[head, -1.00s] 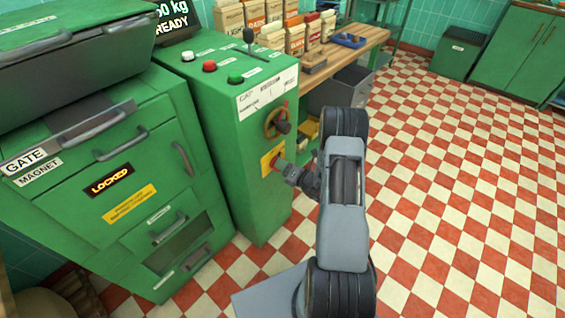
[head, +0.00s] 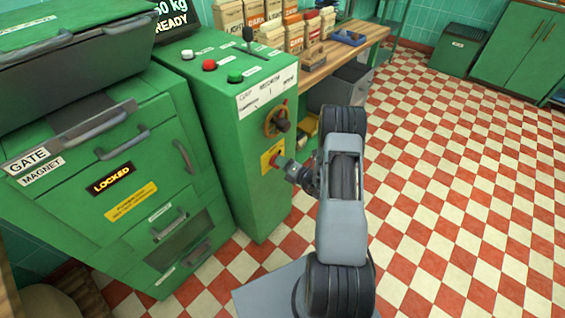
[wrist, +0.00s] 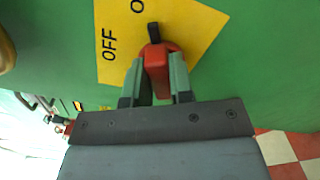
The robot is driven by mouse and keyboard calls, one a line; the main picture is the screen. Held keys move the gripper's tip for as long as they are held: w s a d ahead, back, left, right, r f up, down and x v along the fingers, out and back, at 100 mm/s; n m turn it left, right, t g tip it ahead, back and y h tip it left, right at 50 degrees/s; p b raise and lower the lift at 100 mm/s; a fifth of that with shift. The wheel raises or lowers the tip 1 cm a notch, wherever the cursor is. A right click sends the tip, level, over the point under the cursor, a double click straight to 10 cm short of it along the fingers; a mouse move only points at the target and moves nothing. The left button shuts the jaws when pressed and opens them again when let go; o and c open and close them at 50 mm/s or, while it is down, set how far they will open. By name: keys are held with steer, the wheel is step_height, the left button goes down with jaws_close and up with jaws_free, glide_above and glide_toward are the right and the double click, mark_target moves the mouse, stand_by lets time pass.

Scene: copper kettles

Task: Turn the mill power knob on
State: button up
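The mill power knob is red with a black pointer. It stands on a yellow plate (wrist: 190,25) on the green cabinet, and the knob (wrist: 156,66) shows up close in the wrist view. "OFF" is printed left of it, and an "O" of another label is cut off at the top. The pointer aims upward in that view, nearer the cut-off label than "OFF". My gripper (wrist: 160,82) has a finger on each side of the knob and appears shut on it. In the head view my gripper (head: 283,166) reaches the plate from the right, partly hiding the knob.
A handwheel (head: 276,122) sits just above the plate on the green cabinet (head: 240,190). Red, white and green buttons are on its top. A gate unit with a "LOCKED" sign (head: 110,178) stands left. Checkered floor (head: 450,190) is clear on the right.

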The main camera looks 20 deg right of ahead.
steer(key=o, duration=0.5)
steer(key=shift+c, duration=0.2)
steer(key=p+v, duration=0.1)
steer(key=v, duration=1.2)
steer(key=shift+s+d, duration=0.15)
steer(key=shift+s, duration=0.2)
